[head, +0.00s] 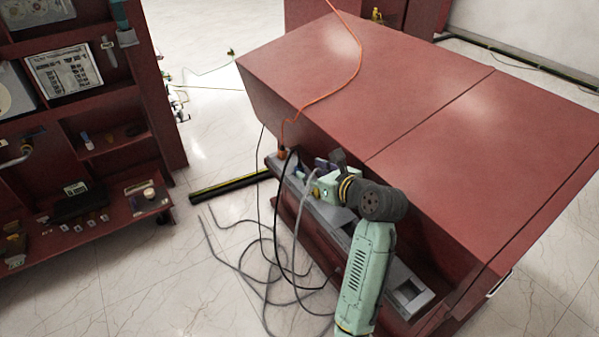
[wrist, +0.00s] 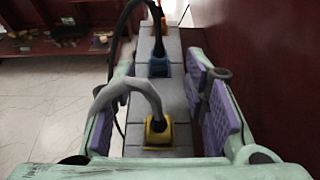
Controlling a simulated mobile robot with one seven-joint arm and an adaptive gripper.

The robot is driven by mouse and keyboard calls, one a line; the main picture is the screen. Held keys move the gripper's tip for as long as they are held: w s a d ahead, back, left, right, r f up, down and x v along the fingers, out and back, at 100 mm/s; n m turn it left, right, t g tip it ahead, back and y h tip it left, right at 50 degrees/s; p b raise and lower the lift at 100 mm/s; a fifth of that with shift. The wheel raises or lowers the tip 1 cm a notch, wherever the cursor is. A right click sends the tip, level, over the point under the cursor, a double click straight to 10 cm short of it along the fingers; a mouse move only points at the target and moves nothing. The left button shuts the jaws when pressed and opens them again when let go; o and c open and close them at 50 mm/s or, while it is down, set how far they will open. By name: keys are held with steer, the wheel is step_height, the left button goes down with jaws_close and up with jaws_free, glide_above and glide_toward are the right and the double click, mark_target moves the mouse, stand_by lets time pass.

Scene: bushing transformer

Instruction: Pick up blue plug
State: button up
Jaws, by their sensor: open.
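The blue plug (wrist: 158,67) sits upright in the grey strip (wrist: 146,105), with a black cable rising from it. A yellow plug (wrist: 158,130) with a grey cable stands nearer the wrist camera. My gripper (wrist: 163,88) is open, its purple finger pads on either side of the strip. The yellow plug lies between the fingers at their near part; the blue plug is farther ahead, near the fingertip end. Neither pad appears to touch the blue plug. In the head view my gripper (head: 310,172) is over the strip, and I cannot make out the blue plug clearly there.
An orange plug (head: 282,153) with an orange cable is at the strip's far end. A large red cabinet (head: 400,80) overhangs the strip's right side. Loose cables (head: 270,262) hang to the floor on the left. A red shelf unit (head: 85,130) stands farther left.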

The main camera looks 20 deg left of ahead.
mark_target(301, 168)
steer(key=x, duration=0.4)
steer(key=shift+a+f+p, duration=0.1)
steer(key=shift+f+p, duration=0.05)
steer(key=shift+p, duration=0.25)
steer(key=shift+c, duration=0.3)
jaws_close()
